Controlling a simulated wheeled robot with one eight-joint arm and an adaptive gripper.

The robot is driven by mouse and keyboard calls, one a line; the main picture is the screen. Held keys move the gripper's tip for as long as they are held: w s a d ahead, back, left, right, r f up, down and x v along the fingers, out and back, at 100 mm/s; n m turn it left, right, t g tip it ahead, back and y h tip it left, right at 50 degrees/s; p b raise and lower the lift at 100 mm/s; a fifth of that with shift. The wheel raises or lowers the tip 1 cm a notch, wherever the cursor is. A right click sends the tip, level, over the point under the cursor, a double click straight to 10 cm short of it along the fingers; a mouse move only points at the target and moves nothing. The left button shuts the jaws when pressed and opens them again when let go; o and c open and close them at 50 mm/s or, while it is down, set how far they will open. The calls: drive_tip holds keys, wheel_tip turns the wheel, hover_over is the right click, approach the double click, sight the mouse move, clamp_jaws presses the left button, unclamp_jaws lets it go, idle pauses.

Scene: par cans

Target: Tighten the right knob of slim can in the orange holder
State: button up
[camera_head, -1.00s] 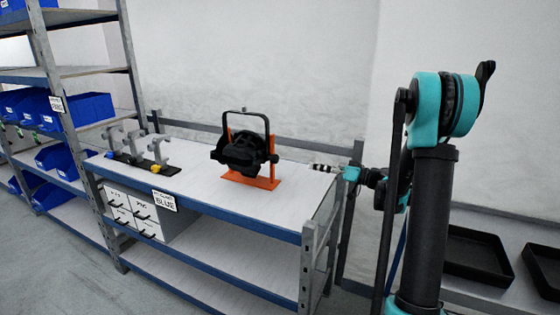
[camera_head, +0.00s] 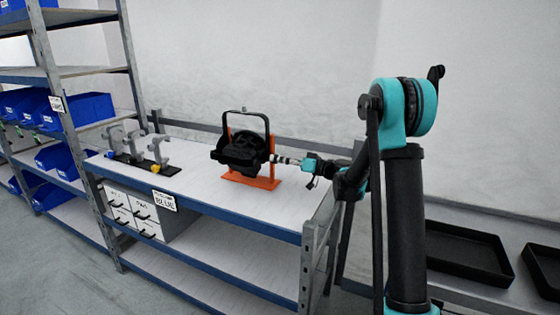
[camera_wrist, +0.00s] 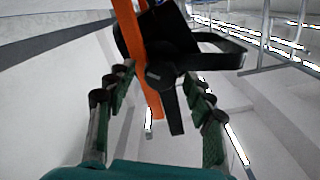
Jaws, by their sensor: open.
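The black slim can (camera_head: 238,150) sits upright in the orange holder (camera_head: 262,182) on the workbench, with its black yoke arching above. In the wrist view the can (camera_wrist: 165,35) and the orange upright of the holder (camera_wrist: 128,25) are straight ahead. The round black right knob (camera_wrist: 160,74) shows between and just beyond my fingertips. My gripper (camera_head: 278,160) has come in from the right and is close beside the can's right side. In the wrist view my gripper (camera_wrist: 158,82) is open, a finger on each side of the knob, with no clear contact.
The workbench top (camera_head: 205,190) is clear in front of the holder. A black stand with grey clamps (camera_head: 148,160) stands at its left. A rail runs behind the holder. Black trays (camera_head: 465,255) lie at right, and blue bins (camera_head: 80,108) fill the left shelves.

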drive_tip(key=c, duration=1.2)
drive_tip(key=shift+o, duration=0.2)
drive_tip(key=shift+m, duration=0.3)
drive_tip(key=shift+f+m, duration=0.2)
drive_tip(key=shift+m, duration=8.2)
